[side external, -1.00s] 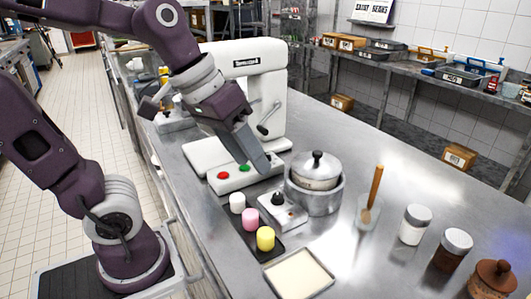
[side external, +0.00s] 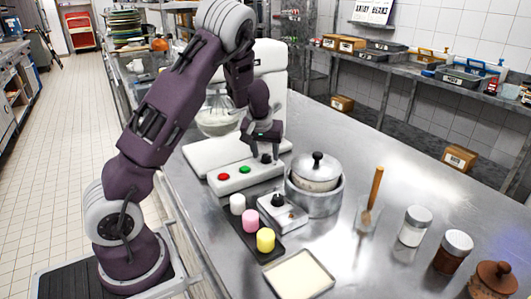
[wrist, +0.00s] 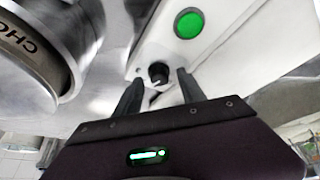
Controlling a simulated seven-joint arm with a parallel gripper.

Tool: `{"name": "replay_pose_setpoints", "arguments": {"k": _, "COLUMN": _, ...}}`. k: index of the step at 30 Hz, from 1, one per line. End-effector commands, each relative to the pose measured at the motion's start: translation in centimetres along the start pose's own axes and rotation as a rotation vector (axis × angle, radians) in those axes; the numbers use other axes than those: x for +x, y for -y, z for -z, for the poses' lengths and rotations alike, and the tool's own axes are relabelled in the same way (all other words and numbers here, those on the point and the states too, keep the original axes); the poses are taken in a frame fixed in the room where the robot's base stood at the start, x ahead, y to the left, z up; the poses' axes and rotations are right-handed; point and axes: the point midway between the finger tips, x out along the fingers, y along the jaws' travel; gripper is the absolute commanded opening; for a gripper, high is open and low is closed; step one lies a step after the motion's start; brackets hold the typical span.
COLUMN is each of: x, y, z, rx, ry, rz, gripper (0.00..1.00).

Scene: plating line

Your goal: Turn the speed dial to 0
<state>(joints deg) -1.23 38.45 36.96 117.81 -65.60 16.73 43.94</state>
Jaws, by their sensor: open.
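The speed dial (wrist: 158,73) is a small black knob with a pale mark, on the white control panel of the stand mixer (side external: 270,62). In the wrist view it lies between the tips of my gripper (wrist: 158,80), one finger on each side. The fingers are apart, and I cannot tell whether they touch the knob. In the side view my gripper (side external: 264,150) points down over the right end of the control panel (side external: 232,180). The dial's numbers are not readable. A green button (wrist: 188,23) sits beside the dial, with a red button (side external: 223,177) farther left.
A lidded pot (side external: 316,183) stands close right of the panel; its lettered side shows in the wrist view (wrist: 40,45). A small box with another black knob (side external: 278,200) is in front. A dark tray holds white, pink and yellow pieces (side external: 265,239). A whisk bowl (side external: 217,118) stands behind.

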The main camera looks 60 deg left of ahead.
Motion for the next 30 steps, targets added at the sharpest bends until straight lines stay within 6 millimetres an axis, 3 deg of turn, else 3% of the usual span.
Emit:
{"name": "replay_pose_setpoints", "arguments": {"k": 6, "x": 0.07, "y": -0.05, "z": -0.01, "rx": 0.0, "ry": 0.0, "rz": -0.001, "gripper": 0.47}}
{"name": "replay_pose_setpoints", "arguments": {"k": 12, "x": 0.05, "y": -0.06, "z": -0.02, "rx": 0.0, "ry": 0.0, "rz": -0.001, "gripper": 0.08}}
{"name": "replay_pose_setpoints", "arguments": {"k": 14, "x": 0.04, "y": -0.06, "z": -0.02, "rx": 0.0, "ry": 0.0, "rz": -0.001, "gripper": 0.0}}
{"name": "replay_pose_setpoints", "arguments": {"k": 23, "x": 0.03, "y": -0.08, "z": 0.01, "rx": -0.022, "ry": 0.0, "rz": 0.009, "gripper": 0.0}}
{"name": "replay_pose_setpoints", "arguments": {"k": 30, "x": 0.06, "y": -0.25, "z": 0.03, "rx": -0.137, "ry": -0.002, "rz": 0.06, "gripper": 0.0}}
